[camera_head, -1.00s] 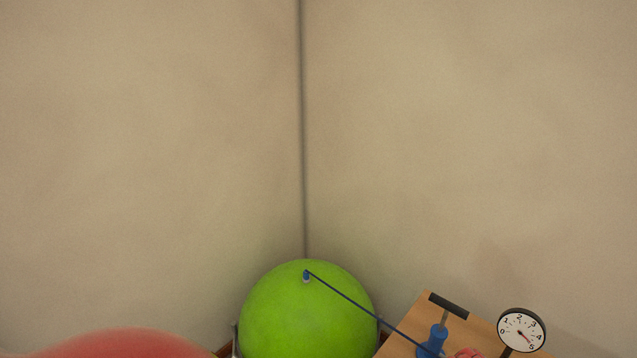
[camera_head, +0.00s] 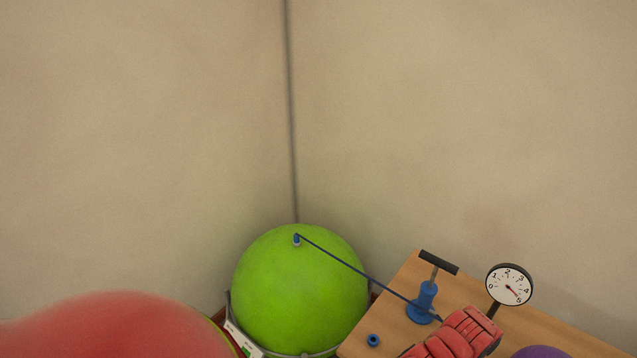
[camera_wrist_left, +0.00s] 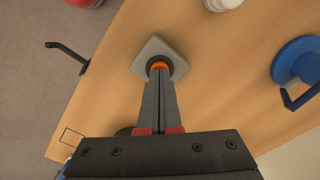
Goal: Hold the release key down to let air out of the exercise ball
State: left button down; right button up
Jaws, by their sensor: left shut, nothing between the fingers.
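The green exercise ball (camera_head: 299,300) sits in the corner, and a thin blue hose runs from its valve to the blue pump (camera_head: 421,305) on the wooden bench. The dial gauge (camera_head: 509,285) has its needle near the high end, around 4 to 5. In the left wrist view, an orange key with a dark collar sits on a grey square base (camera_wrist_left: 175,52). My left gripper (camera_wrist_left: 160,72) is shut and empty, its fingertips over the key. They hide part of it, and I cannot tell whether they press it. My right gripper is not in view.
The wooden bench (camera_head: 394,302) carries a small blue ring (camera_head: 373,340). A red segmented shape covers part of the bench near the pump. A purple round thing (camera_head: 540,353) shows at the bottom edge. A large red rounded shape (camera_head: 120,330) fills the lower left.

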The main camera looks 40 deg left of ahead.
pick_arm(q)
jog(key=shift+f, duration=0.25)
dwell(0.3)
jog(key=shift+r, duration=0.1)
dwell(0.8)
jog(key=shift+r, duration=0.3)
jog(key=shift+r+p, duration=1.05)
jog(key=shift+r, duration=1.6)
